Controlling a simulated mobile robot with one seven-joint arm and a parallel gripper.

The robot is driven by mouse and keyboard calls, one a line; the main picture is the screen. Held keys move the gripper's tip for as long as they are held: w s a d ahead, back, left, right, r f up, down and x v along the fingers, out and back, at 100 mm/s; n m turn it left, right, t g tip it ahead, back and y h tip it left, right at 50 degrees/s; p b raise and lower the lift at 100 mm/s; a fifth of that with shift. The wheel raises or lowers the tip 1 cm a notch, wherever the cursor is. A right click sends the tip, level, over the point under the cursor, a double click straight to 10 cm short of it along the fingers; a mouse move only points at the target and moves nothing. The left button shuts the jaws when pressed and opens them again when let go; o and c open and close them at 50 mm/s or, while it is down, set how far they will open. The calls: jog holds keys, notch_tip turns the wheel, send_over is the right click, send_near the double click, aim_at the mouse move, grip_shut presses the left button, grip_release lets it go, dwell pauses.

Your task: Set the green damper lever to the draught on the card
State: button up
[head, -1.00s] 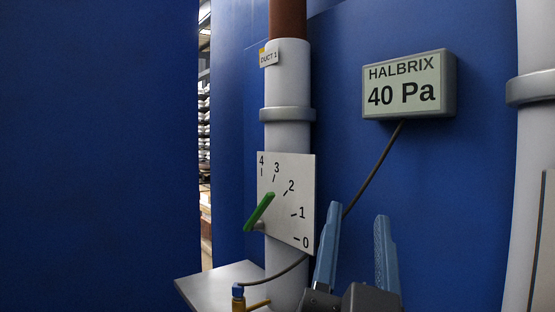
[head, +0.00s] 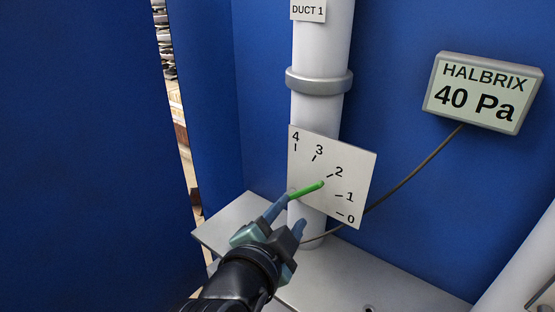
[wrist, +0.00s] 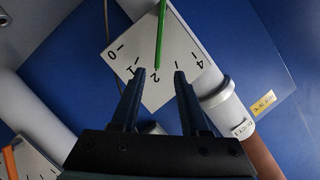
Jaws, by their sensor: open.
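The green damper lever (head: 306,190) sits on a white dial plate (head: 356,179) marked 0 to 4, on the pipe labelled DUCT 1. Its tip lies close to the 2 mark. My gripper (head: 288,218) is open and empty at the lever's lower left end in the head view. In the wrist view the green lever (wrist: 161,30) comes from the top edge, its tip near the 2, in line with the gap between my open fingers (wrist: 160,72). Contact with the lever cannot be told. The 3 is hidden there. A display (head: 482,92) reads HALBRIX 40 Pa. I see no separate card.
A grey shelf (head: 345,280) runs below the dial. A cable (head: 415,170) hangs from the display. Another white pipe (head: 520,265) stands at the right. An orange lever (wrist: 10,160) by a second dial shows at the wrist view's lower left. Blue walls surround the place.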

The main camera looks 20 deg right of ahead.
aim_at(310, 190)
jog(key=p+x, duration=0.4)
jog(key=x, duration=0.7)
jog(key=shift+d+r+p, duration=0.15)
jog(key=shift+d+p, duration=0.15)
jog(key=shift+x, duration=0.85)
jog(key=shift+a, duration=0.1)
grip_shut()
